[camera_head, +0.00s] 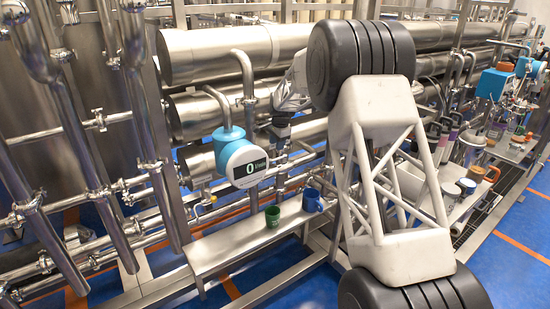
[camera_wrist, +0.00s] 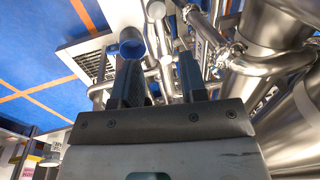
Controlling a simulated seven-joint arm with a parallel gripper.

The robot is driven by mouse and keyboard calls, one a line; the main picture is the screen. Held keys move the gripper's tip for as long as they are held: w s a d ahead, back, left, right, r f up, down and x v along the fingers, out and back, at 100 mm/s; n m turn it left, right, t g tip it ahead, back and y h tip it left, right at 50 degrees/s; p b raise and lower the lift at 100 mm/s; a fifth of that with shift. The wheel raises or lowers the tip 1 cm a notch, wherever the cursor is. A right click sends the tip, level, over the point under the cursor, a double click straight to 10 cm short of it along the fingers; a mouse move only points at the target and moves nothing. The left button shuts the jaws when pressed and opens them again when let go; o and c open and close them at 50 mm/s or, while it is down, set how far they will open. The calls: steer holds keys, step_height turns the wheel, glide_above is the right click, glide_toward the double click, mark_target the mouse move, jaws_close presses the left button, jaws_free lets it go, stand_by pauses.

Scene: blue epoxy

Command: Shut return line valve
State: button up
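I cannot single out the return line valve with certainty in either view. Steel pipes with clamps and fittings run along the left and middle of the head view, and a clamped pipe joint (camera_wrist: 232,52) shows right of my fingers in the wrist view. My gripper (camera_wrist: 159,72) has its two dark fingers apart, with nothing seen held between them. Pipework lies beyond the fingertips. In the head view my arm covers much of the middle, and the dark gripper end (camera_head: 281,128) shows small in front of the large pipes, right of the flow meter. Its fingers are unclear there.
A blue-and-white flow meter (camera_head: 245,163) stands on the pipework. A steel bench (camera_head: 230,244) below holds a green mug (camera_head: 272,216) and a blue mug (camera_head: 311,200). Another bench with mugs and tools stands at right. Blue floor (camera_head: 515,245) is clear at far right.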

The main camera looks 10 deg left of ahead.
mark_target(275, 160)
steer(key=shift+f, duration=0.1)
steer(key=shift+w+a+f, duration=0.15)
steer(key=shift+f, duration=1.1)
steer(key=shift+w+a+f, duration=0.2)
steer(key=shift+f, duration=1)
steer(key=shift+w+a+f, duration=0.15)
steer(key=shift+f, duration=1.1)
jaws_close()
